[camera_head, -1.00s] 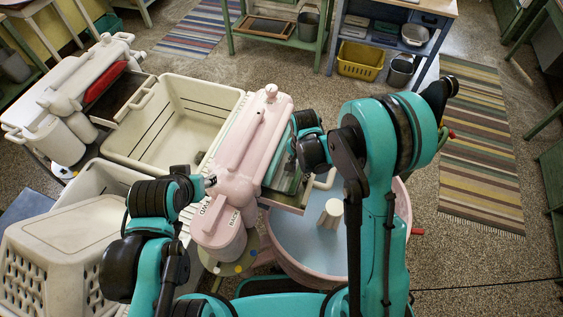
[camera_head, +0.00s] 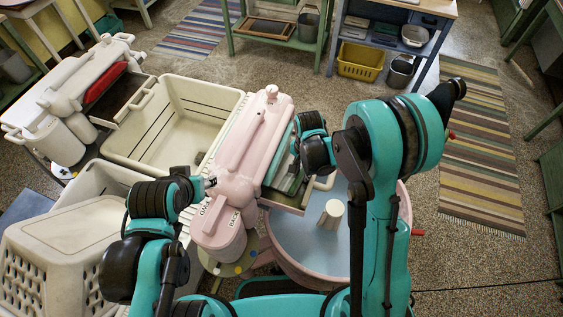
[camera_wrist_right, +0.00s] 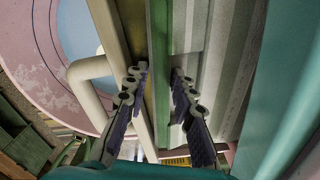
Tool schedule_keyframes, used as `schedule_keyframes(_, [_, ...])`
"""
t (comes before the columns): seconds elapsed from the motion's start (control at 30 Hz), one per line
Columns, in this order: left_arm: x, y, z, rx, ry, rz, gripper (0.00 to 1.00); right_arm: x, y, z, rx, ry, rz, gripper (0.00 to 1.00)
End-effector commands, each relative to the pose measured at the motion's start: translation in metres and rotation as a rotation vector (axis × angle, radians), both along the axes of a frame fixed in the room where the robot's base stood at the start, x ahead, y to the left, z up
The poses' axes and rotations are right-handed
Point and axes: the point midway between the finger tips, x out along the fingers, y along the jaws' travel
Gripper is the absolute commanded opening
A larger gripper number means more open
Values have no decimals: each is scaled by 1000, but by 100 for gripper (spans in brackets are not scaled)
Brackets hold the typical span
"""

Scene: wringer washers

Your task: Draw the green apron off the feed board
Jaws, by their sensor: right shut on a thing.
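The green apron (camera_head: 282,181) shows as a green strip on the feed board (camera_head: 287,207), along the right side of the pink wringer (camera_head: 245,150). My right gripper (camera_head: 299,165) is over the board, its fingers mostly hidden by its own wrist in the head view. In the right wrist view my right gripper's fingers (camera_wrist_right: 159,95) straddle a narrow green edge of the apron (camera_wrist_right: 160,60) and are shut on it. My left gripper (camera_head: 210,182) is beside the wringer's left side; its fingers are too small to tell open or shut.
A pink tub (camera_head: 402,215) with bluish water and a pale agitator (camera_head: 331,213) stands under and right of the board. A cream basin (camera_head: 150,160) is left of the wringer. A second wringer (camera_head: 75,95) with a red cloth (camera_head: 104,83) stands at the far left.

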Motion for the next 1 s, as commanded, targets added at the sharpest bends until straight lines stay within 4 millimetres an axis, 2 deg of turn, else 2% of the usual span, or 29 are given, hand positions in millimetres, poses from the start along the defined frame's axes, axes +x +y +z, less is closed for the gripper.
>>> schedule_keyframes(0.23, [0,0,-3,0,0,0,43,-6,-15,-1,-8,3,-8,0])
schedule_keyframes(0.6, [0,0,-2,0,0,0,43,-8,-18,0,-10,6,-12,0])
schedule_keyframes(1.0, [0,0,9,0,0,0,43,-9,-18,21,-9,5,-14,0])
